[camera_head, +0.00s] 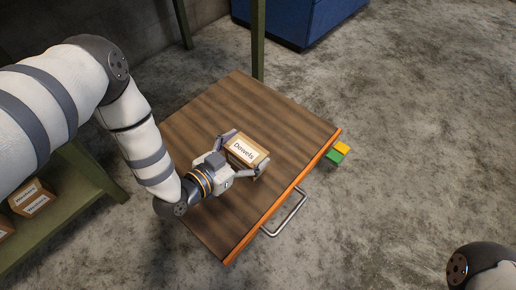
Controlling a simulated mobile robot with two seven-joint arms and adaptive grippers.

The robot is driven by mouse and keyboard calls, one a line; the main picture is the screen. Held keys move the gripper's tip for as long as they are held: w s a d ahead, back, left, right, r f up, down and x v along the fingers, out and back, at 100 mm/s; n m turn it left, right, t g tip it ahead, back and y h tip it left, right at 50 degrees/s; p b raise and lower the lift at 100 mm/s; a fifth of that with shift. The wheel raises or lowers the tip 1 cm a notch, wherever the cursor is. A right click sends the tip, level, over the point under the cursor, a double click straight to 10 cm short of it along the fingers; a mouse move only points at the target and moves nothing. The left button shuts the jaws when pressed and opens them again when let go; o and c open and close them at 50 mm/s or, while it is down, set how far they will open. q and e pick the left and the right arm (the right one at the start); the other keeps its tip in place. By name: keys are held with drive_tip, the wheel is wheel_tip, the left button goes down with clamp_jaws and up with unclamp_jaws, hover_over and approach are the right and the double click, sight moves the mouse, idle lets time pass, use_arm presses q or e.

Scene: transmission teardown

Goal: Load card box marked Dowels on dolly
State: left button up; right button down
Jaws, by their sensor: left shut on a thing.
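The card box marked Dowels (244,150) is a small brown box with a white label. It is over the middle of the dolly (215,105), a brown wooden platform with an orange front edge. My left gripper (245,156) comes in from the left and is shut on the box, with a finger on either side. I cannot tell whether the box touches the platform or is held just above it. Part of my right arm shows at the bottom right, but its gripper is out of view.
A metal handle (286,213) sticks out from the dolly's edge. Green and yellow blocks (338,153) are by its right corner. A green shelf (75,215) holding boxes (31,198) stands at the left. A blue cabinet (300,18) is at the back. The floor at right is clear.

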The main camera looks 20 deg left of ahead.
use_arm(q)
drive_tip(key=w+f+b, duration=0.4)
drive_tip(key=w+f, duration=0.2)
drive_tip(key=w, duration=0.1)
drive_tip(key=shift+f, duration=0.4)
drive_tip(key=f+b, duration=0.1)
drive_tip(key=f, duration=0.1)
drive_tip(key=f+b, duration=0.1)
drive_tip(key=shift+w+f+b, duration=0.3)
drive_tip(key=shift+f, duration=0.05)
drive_tip(key=shift+r, duration=0.2)
drive_tip(key=shift+f, duration=0.1)
use_arm(e)
drive_tip(key=shift+g, duration=0.6)
drive_tip(key=f, duration=0.1)
drive_tip(key=s+f, duration=0.1)
drive_tip(key=f, duration=0.3)
drive_tip(key=shift+s+f, duration=0.1)
drive_tip(key=shift+s, duration=0.2)
use_arm(q)
drive_tip(key=o, duration=1.3)
drive_tip(key=shift+f, duration=0.1)
